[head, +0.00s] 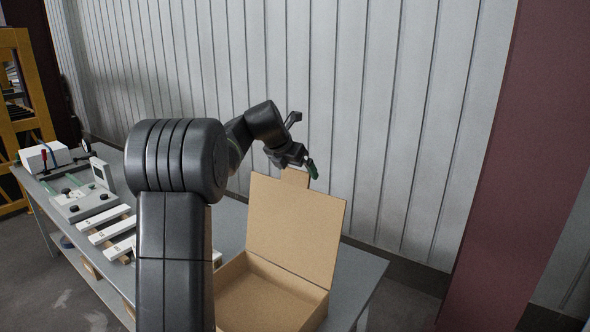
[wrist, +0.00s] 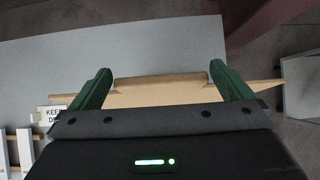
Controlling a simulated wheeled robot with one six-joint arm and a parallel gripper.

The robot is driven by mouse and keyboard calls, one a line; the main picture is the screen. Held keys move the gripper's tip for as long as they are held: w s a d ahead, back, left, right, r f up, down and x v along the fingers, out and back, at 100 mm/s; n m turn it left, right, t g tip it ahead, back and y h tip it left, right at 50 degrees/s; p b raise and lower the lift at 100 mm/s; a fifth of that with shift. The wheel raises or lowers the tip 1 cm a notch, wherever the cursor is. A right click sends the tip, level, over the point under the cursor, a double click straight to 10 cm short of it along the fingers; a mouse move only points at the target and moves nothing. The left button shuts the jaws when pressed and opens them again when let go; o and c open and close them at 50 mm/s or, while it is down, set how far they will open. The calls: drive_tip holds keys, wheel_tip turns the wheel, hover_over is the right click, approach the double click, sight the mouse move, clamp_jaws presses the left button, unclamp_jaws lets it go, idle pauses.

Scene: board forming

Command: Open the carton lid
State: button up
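The brown cardboard carton (head: 262,300) sits on the grey table with its lid (head: 295,225) raised, standing steeply and leaning back a little. A small tab (head: 295,177) sticks up from the lid's top edge. My gripper (head: 303,164) is at the lid's top edge, close by the tab. In the wrist view my gripper (wrist: 160,78) has its two green fingers wide apart, with the lid's edge (wrist: 160,92) and tab across the space between them. I cannot tell whether a finger touches the tab. Part of the carton's left side is hidden behind my arm.
The grey table (head: 353,275) has bare room right of the carton. White strips (head: 103,219) and a grey fixture (head: 85,200) lie at the left. A corrugated wall (head: 390,120) stands close behind the table, with a dark red column (head: 520,170) at the right.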

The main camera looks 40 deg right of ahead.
drive_tip(key=shift+a, duration=0.1)
drive_tip(key=b+v, duration=0.1)
drive_tip(key=v, duration=1.2)
drive_tip(key=shift+r+b, duration=0.35)
drive_tip(key=shift+b, duration=0.05)
drive_tip(key=shift+s+a+f, duration=0.1)
drive_tip(key=p+x, duration=0.1)
drive_tip(key=x, duration=1.2)
drive_tip(key=shift+f+p, duration=0.4)
drive_tip(key=shift+r, duration=0.1)
